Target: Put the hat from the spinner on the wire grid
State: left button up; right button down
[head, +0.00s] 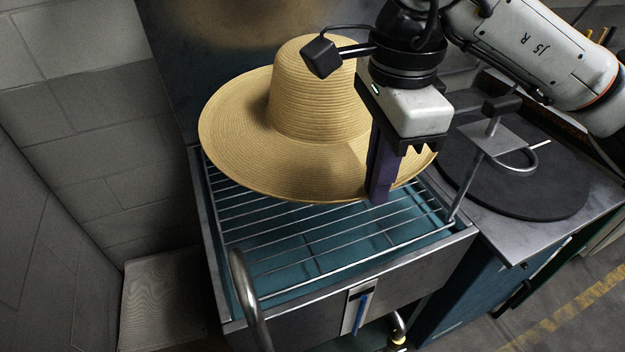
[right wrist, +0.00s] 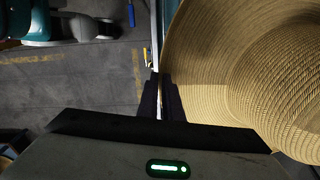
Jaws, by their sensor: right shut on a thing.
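The straw hat (head: 310,98) is tan with a tall crown and a wide brim. In the head view it is over the back part of the wire grid (head: 330,238), crown up; I cannot tell whether its brim touches the wires. My right gripper (head: 380,192) is shut on the near right part of the brim. In the right wrist view the hat (right wrist: 215,60) fills the right side, with its brim at the gripper fingers (right wrist: 162,100). The spinner (head: 535,185), a dark round disc on the right, has no hat on it. My left gripper is not in view.
The grid lies in a metal-framed cart (head: 214,285) with a curved handle (head: 246,295) at the front left. A block wall (head: 80,150) is at the left. The front half of the grid is clear.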

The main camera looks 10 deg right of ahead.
notch_tip(320, 180, down, 4)
jog(key=shift+w+r+b, duration=0.1)
jog(key=shift+r+b, duration=0.05)
jog(key=shift+b, duration=0.25)
notch_tip(320, 180, down, 14)
jog(key=shift+r+p, duration=0.1)
jog(key=shift+p, duration=0.5)
jog(key=w, duration=0.1)
jog(key=w+p, duration=0.1)
jog(key=w, duration=0.1)
jog(key=shift+w+a+r, duration=0.15)
jog(key=shift+w+a, duration=0.1)
jog(key=shift+a, duration=0.1)
jog(key=shift+w+f+p, duration=0.25)
jog(key=shift+f+p, duration=0.05)
jog(key=shift+p, duration=0.1)
jog(key=shift+f, duration=0.45)
